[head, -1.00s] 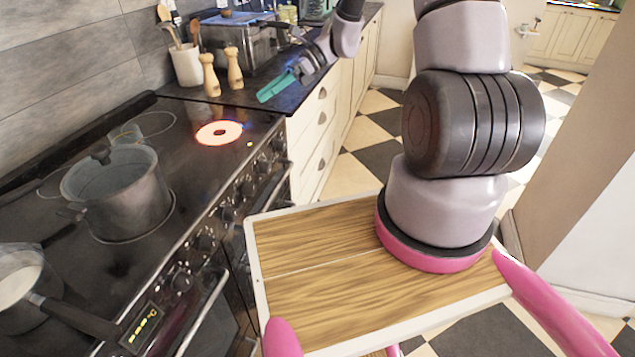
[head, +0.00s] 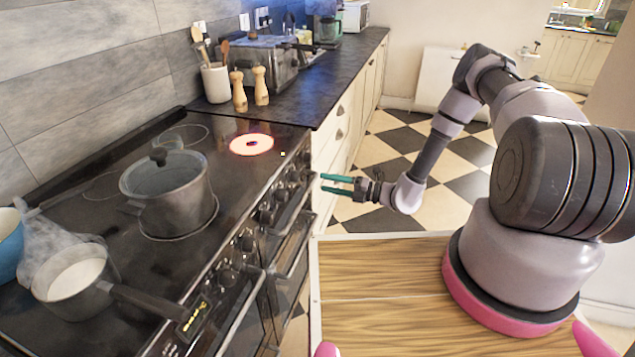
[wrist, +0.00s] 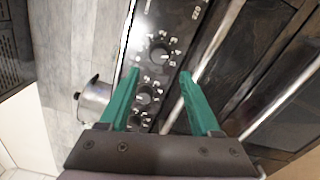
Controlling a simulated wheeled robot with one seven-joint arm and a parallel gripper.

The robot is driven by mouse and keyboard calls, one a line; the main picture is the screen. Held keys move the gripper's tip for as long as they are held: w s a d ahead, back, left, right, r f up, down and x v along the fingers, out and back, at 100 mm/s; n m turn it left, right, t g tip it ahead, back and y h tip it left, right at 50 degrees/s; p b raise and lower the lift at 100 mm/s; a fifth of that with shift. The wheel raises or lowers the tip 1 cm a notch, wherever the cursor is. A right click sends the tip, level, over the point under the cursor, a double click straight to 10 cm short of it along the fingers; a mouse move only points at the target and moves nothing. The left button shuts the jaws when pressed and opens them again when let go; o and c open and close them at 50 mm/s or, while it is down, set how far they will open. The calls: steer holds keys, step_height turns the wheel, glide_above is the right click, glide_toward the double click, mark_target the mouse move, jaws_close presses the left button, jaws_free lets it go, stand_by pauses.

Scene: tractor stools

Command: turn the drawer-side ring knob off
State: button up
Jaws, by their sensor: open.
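The stove's front panel carries a row of dark knobs. The knob nearest the drawers (head: 305,158) is small in the head view, and its setting cannot be read there. The ring at the drawer end (head: 251,145) glows orange-white. My gripper (head: 322,183) is open and empty, in front of the panel's drawer end, with its teal fingers pointing at the stove. In the wrist view, my gripper (wrist: 158,74) has a round knob (wrist: 160,53) with white marks just beyond its fingertips, apart from them. Which knob this is in the row, I cannot tell for certain.
A grey lidded pot (head: 168,190) and a saucepan of white liquid (head: 78,280) stand on the stove, the saucepan's handle reaching the front edge. Oven handles (head: 292,245) stick out below the knobs. Drawers (head: 340,125) adjoin on the right; the checkered floor is open.

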mark_target(299, 178)
steer(key=x, duration=0.9)
steer(key=shift+a, duration=0.1)
steer(key=c, duration=1)
